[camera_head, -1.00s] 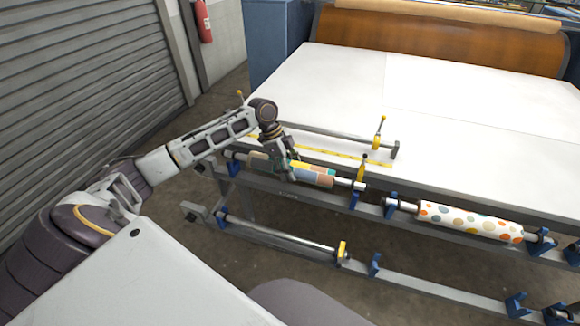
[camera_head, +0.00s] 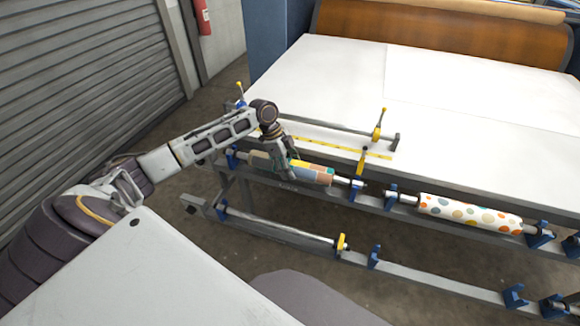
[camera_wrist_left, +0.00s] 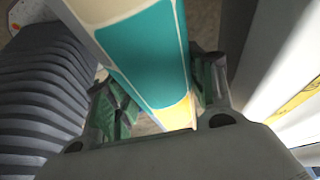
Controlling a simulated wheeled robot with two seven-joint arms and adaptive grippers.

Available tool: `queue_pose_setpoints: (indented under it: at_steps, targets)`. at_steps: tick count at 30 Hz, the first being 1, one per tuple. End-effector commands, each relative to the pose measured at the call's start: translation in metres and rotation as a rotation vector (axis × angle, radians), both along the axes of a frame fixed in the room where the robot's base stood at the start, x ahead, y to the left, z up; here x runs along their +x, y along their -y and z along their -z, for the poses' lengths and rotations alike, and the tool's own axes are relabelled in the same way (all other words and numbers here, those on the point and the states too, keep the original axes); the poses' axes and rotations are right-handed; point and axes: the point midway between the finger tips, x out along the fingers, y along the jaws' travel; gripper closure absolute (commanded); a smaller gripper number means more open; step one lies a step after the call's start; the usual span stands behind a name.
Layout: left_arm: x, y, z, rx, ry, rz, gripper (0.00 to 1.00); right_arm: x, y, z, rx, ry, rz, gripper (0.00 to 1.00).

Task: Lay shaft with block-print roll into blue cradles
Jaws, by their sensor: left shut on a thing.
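The block-print roll (camera_head: 318,174), with teal, orange and blue patches on a metal shaft, lies along the upper rail at the table's front. My left gripper (camera_head: 285,172) is shut on it from above. In the left wrist view the roll (camera_wrist_left: 145,55) passes between the left gripper's green-padded fingers (camera_wrist_left: 155,105). The shaft's ends are close to a blue cradle at the left (camera_head: 232,158) and another blue cradle at the right (camera_head: 357,191). I cannot tell whether the shaft touches their bottoms. My right gripper is not in view.
A dotted roll (camera_head: 470,213) lies to the right along the same rail. A bare shaft with a yellow collar (camera_head: 285,232) lies on the lower rail. The white table (camera_head: 440,90), with a bar and yellow handle (camera_head: 378,125), stands behind. A shutter (camera_head: 80,90) is at the left.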

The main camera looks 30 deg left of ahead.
Motion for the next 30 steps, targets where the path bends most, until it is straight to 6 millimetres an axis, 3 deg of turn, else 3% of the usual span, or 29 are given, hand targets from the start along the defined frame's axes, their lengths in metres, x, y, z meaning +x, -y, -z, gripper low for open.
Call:
queue_pose_setpoints:
  at_steps: [29,30]
  targets:
    - [0.0,0.0,0.009,-0.001,0.001,0.0,0.84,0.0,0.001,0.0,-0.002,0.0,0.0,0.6]
    - [0.001,0.0,0.009,-0.001,0.001,0.0,0.41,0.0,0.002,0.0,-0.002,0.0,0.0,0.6]
